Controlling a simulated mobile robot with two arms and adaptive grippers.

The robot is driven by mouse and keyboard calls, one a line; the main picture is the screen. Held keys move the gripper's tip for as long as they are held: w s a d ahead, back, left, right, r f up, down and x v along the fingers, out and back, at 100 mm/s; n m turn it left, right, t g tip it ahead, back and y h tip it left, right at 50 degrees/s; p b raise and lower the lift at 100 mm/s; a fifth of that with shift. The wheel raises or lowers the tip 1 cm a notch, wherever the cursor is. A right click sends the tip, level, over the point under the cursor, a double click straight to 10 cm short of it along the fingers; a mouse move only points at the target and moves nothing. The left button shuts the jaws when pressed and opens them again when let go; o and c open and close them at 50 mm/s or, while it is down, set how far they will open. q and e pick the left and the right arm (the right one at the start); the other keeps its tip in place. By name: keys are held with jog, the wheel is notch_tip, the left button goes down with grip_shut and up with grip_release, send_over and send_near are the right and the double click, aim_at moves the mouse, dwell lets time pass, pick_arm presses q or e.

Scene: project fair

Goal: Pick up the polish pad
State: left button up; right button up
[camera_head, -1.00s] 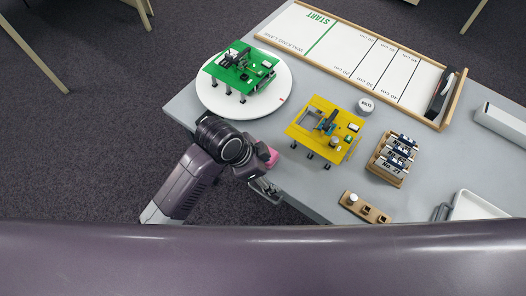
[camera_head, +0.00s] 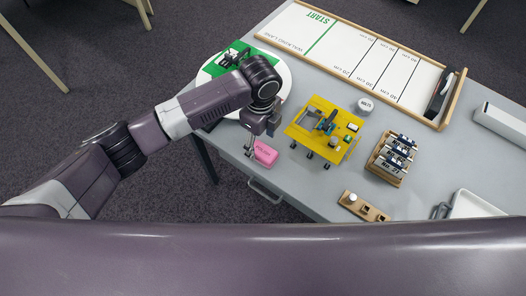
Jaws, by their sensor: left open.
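The pink polish pad (camera_head: 265,153) lies on the grey table near its front left edge. My left gripper (camera_head: 250,148) points down just left of and behind the pad, with a finger close beside it. I cannot tell whether it touches the pad. The gripper is open, and my wrist hides part of it. My right gripper is not in view.
A yellow board on legs (camera_head: 318,133) stands right of the pad. A white round plate (camera_head: 284,82) with a green board (camera_head: 222,62) is behind my arm.

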aim_at(261, 150)
pick_arm(q)
notch_tip(261, 150, down, 5)
jog(key=shift+r+p, duration=0.2)
jog(key=shift+p, duration=0.35)
jog(key=shift+w+f, duration=0.1)
jog(key=shift+f, duration=0.15)
jog(key=shift+c, duration=0.7)
jog(key=c, duration=1.1)
jog(key=shift+r, duration=0.15)
notch_tip(261, 150, up, 20)
jog(key=b, duration=0.2)
